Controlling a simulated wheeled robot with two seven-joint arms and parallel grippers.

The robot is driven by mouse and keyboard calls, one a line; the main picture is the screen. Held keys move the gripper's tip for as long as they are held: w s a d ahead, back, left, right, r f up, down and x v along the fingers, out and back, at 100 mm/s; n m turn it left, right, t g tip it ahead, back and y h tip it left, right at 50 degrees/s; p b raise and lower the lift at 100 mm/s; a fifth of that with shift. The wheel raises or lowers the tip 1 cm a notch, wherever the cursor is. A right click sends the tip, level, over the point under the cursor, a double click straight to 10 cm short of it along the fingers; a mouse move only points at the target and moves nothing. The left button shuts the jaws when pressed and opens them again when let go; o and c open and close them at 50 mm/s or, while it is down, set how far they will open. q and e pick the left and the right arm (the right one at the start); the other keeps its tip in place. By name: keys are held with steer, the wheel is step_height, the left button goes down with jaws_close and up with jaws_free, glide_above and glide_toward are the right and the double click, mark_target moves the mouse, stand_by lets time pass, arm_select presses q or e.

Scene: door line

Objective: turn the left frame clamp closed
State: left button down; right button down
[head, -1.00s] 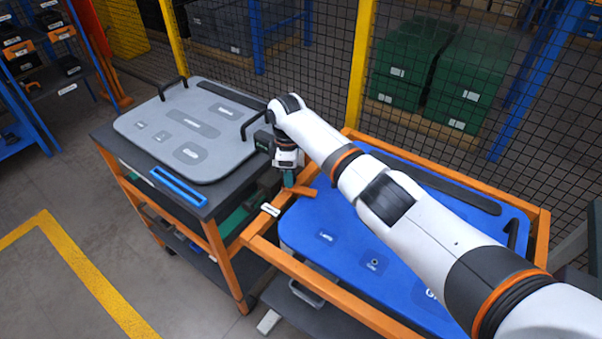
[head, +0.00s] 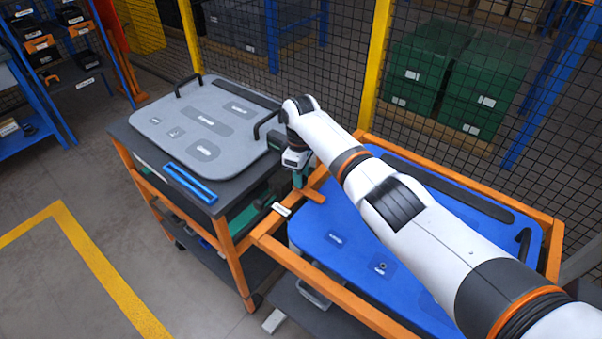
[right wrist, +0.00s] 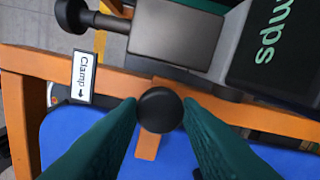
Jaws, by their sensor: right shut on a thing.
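My left gripper is not in view.
The blue panel (head: 345,225) lies inside the orange frame (head: 330,298). To the left stands a cart with a grey panel (head: 205,125) and a blue handle (head: 190,184). A black knob on a grey block (right wrist: 75,15) is close by. Mesh fencing (head: 345,60) runs behind.

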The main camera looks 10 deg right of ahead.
steer(key=c, duration=1)
jaws_free()
steer(key=shift+c, duration=0.2)
steer(key=shift+r, duration=0.1)
step_height(320, 180, up, 12)
steer(key=b, duration=0.2)
steer(key=shift+b, duration=0.35)
